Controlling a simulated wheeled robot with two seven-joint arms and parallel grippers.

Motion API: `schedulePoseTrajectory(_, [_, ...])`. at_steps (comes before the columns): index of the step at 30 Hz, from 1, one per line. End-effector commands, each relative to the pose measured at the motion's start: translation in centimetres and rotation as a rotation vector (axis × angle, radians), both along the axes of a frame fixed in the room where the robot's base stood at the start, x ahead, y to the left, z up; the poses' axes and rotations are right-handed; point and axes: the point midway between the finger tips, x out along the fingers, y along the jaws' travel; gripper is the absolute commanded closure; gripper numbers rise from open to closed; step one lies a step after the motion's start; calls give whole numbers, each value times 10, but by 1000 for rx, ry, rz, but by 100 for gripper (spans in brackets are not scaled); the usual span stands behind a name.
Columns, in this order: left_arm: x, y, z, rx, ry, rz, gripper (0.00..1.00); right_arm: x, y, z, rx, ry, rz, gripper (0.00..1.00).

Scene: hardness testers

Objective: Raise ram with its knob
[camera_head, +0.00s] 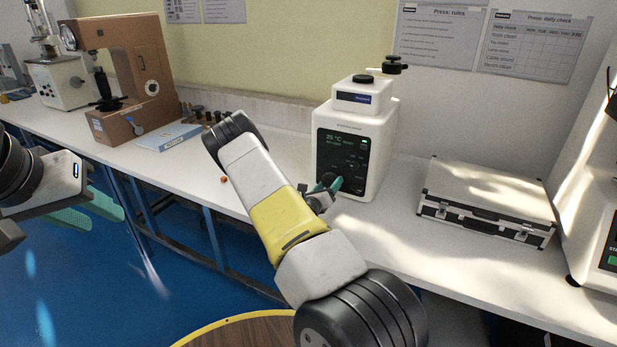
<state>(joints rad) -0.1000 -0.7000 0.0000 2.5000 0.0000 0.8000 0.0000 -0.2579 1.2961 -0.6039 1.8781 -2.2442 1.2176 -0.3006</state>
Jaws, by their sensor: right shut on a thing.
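The white press (378,150) stands on the bench in the middle, with a dark front panel (340,150) showing a lit readout. A dark round knob (328,179) sits low on that panel, partly hidden by my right gripper. My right gripper (334,188), with teal fingertips, is shut on this knob; the exact contact is hard to see. The ram itself is not visible. On top of the press are a black cap (363,79) and a black handle (395,65). My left gripper (85,208) is at the far left, in front of the bench, with its teal fingers apart and empty.
A black and silver case (487,197) lies right of the press. Another white machine (597,225) stands at the right edge. A brown tester (130,80), a blue booklet (170,136) and several small dark pieces are at left. The bench between booklet and press is mostly clear.

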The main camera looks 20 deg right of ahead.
Motion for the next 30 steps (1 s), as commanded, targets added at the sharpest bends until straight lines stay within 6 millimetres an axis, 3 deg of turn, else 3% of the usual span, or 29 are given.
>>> schedulePoseTrajectory(30, [0, 0, 0, 0, 0, 0, 64, 1, 2, -3, 631, -728, -3, 80])
